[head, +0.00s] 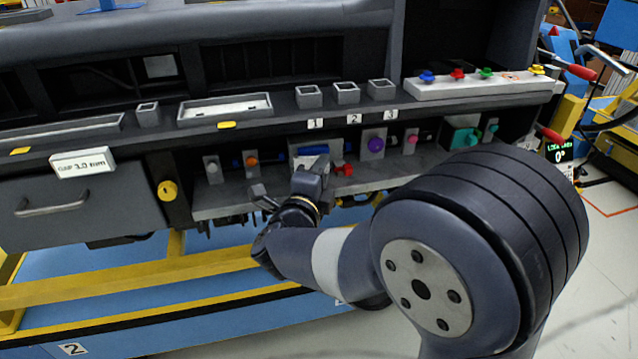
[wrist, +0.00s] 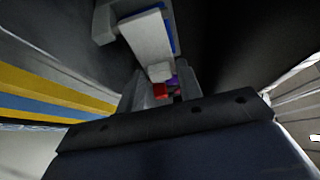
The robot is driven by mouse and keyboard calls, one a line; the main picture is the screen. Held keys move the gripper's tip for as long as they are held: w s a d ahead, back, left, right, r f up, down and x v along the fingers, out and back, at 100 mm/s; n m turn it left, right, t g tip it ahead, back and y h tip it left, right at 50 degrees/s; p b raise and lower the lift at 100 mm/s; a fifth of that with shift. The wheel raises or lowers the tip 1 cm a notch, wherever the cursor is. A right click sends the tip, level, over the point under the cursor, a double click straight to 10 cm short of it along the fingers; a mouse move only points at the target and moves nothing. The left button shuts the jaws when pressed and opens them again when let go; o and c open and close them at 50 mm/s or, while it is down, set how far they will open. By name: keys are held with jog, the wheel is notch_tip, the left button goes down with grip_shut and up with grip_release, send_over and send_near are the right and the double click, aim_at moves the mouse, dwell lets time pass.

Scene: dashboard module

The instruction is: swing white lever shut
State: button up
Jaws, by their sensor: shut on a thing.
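The white lever (wrist: 148,38) runs down the upper middle of the wrist view, in front of a blue strip. Its small white end block (wrist: 160,72) sits between the fingers of my gripper (wrist: 163,88), which is shut on it. In the head view my gripper (head: 312,178) is at the shelf under the dashboard, in front of the blue-backed unit (head: 313,150). The gripper and wrist hide most of the lever there, and its exact angle cannot be told.
A red valve-like part (head: 344,170) sits just right of my gripper, then a purple knob (head: 376,144). An orange knob (head: 251,160) stands to the left. The shelf edge (head: 225,208) runs below. A yellow rail (head: 130,280) crosses lower down. Open floor lies at right.

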jog(key=shift+w+d+f+n+t+y+b, duration=0.1)
jog(key=shift+w+d+n+t+y+b, duration=0.1)
jog(key=shift+n+y+b, duration=0.25)
jog(key=shift+w+d+f+n+t+y+b, duration=0.15)
jog(key=shift+n+y+b, duration=0.1)
jog(key=shift+y+b, duration=0.25)
jog(key=shift+w+a+r+n+y+b, duration=0.1)
jog(key=shift+w+r+n+y+b, duration=0.1)
jog(key=shift+n+y+b, duration=0.4)
jog(key=shift+y, duration=0.25)
jog(key=o, duration=0.8)
jog(key=shift+c, duration=0.2)
jog(key=shift+p, duration=0.3)
jog(key=s+a+p, duration=0.1)
jog(key=s, duration=0.9)
jog(key=shift+s, duration=0.4)
jog(key=shift+w, duration=0.1)
